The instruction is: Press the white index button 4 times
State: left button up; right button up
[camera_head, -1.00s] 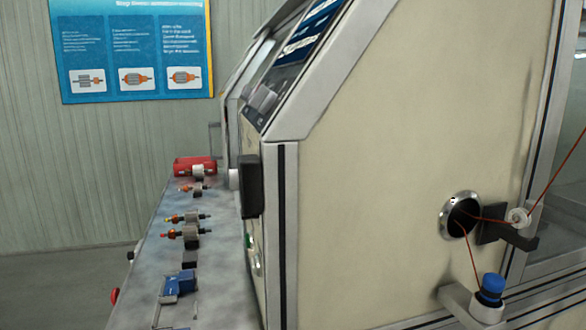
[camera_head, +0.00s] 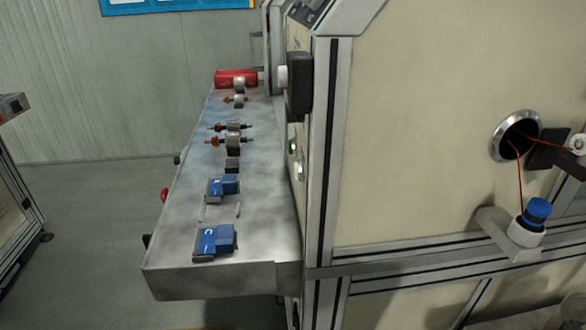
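The machine's front panel (camera_head: 303,215) shows at a steep angle, seen from its right side. A small white button (camera_head: 300,168) sits low on this panel, just above the shelf. A green button (camera_head: 292,146) is just above and to the left of it. I cannot read any label, so I cannot tell for sure that the white one is the index button. Neither of my grippers is in view.
A grey shelf (camera_head: 262,230) juts from the machine's front, holding blue blocks (camera_head: 213,241), several armatures (camera_head: 233,141) and a red box (camera_head: 236,77). A black box (camera_head: 299,85) sticks out above the buttons. Open floor (camera_head: 90,235) lies left of the shelf.

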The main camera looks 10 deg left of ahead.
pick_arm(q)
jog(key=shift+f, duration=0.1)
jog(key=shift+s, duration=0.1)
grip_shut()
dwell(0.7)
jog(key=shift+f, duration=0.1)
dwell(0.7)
